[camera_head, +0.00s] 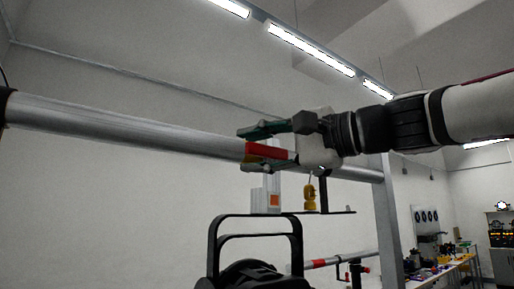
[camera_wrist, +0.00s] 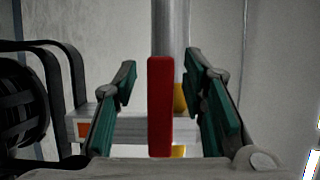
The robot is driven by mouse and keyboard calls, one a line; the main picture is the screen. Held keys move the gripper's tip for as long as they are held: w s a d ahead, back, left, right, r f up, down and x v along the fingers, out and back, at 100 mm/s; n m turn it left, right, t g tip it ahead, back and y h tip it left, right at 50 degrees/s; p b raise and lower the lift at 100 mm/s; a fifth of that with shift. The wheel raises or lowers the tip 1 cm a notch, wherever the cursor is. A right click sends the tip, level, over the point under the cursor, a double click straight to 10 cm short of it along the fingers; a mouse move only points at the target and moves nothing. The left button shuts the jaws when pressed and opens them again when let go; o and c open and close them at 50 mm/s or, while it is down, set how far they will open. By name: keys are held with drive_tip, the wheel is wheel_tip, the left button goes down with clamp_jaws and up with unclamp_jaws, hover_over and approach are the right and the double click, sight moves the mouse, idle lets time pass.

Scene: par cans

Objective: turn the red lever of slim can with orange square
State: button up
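The red lever (camera_head: 268,151) sits above a pale clamp body (camera_head: 258,200) under the metal pipe. An orange square (camera_head: 275,199) marks the clamp, and it also shows at the left in the wrist view (camera_wrist: 84,130). My gripper (camera_head: 246,149) is open around the lever, one finger above and one below it in the head view. In the wrist view the lever (camera_wrist: 160,105) stands upright between the green finger pads (camera_wrist: 161,72), with gaps on both sides. The slim can (camera_head: 255,272) is black and hangs in a black yoke below, cut off by the frame.
The long metal pipe (camera_head: 110,122) runs behind my gripper to an upright post (camera_head: 388,215). A yellow fitting (camera_head: 310,196) hangs near the lever. Another pipe with a red part (camera_head: 318,263) lies lower. A workbench (camera_head: 445,268) stands far right. Left of the clamp is free air.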

drive_tip(key=shift+c, duration=0.5)
clamp_jaws()
drive_tip(key=shift+r, duration=0.1)
drive_tip(key=m, duration=0.1)
drive_tip(key=r+m+b, duration=0.1)
drive_tip(key=shift+w+d+m+t+y+b, duration=0.1)
drive_tip(key=shift+m+t+y+b, duration=0.2)
drive_tip(key=shift+m+t+y, duration=0.1)
drive_tip(key=shift+w+d+r+m+t+y+b, duration=0.15)
drive_tip(key=shift+r+m+t+b, duration=0.2)
drive_tip(key=shift+m, duration=0.55)
drive_tip(key=shift+s+d+r+m+t+y+b, duration=0.2)
drive_tip(key=shift+r+m, duration=0.25)
drive_tip(key=shift+m, duration=0.45)
drive_tip(key=shift+r, duration=0.1)
drive_tip(key=shift+o, duration=0.5)
unclamp_jaws()
